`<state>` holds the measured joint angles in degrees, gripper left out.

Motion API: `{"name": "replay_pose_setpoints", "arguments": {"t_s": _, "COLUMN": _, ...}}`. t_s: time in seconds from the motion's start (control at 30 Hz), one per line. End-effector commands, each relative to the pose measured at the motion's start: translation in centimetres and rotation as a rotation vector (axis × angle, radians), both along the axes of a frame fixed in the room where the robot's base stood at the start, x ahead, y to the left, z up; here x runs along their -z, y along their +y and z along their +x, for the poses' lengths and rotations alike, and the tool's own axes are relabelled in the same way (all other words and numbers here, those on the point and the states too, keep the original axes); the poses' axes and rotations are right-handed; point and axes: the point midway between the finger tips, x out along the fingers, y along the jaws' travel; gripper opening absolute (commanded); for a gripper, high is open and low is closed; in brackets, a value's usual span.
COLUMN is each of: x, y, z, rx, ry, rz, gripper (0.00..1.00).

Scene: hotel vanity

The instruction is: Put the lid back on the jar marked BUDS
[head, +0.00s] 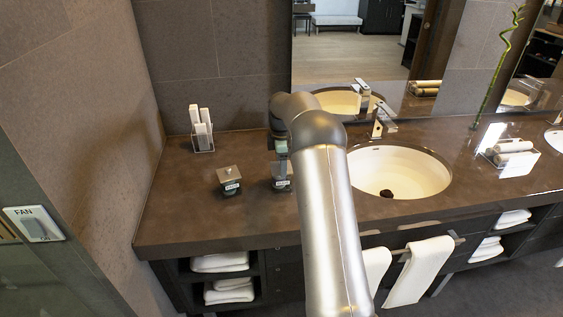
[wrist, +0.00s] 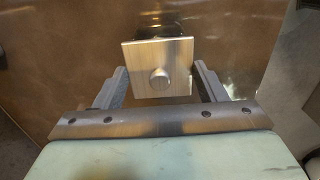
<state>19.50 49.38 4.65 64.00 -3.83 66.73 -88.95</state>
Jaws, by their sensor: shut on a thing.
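In the head view my gripper (head: 281,150) points down at the counter, partly hidden behind my arm. It is shut on a square metal lid with a round knob. In the wrist view the lid (wrist: 136,54) lies between the two fingers of my gripper (wrist: 159,73). A dark jar (head: 282,184) with a pale label is directly below the gripper; its top is hidden. Something dark shows behind the lid's far edge in the wrist view. I cannot tell whether lid and jar touch. A second dark jar (head: 231,187), with its lid on, stands to the left. Both labels are too small to read.
A clear holder with white rolled items (head: 202,130) stands at the back left by the wall. The sink (head: 400,170) and faucet (head: 380,122) are to the right. The brown counter (head: 180,215) is clear at the front left.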

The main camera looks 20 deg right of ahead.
Motion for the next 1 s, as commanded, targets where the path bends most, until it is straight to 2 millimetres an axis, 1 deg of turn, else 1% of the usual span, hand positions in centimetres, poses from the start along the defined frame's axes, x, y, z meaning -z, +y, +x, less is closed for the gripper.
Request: {"name": "replay_pose_setpoints", "arguments": {"t_s": 1.0, "x": 0.93, "y": -0.01, "z": 0.00, "rx": 0.000, "ry": 0.000, "rz": 0.000, "gripper": 0.42}}
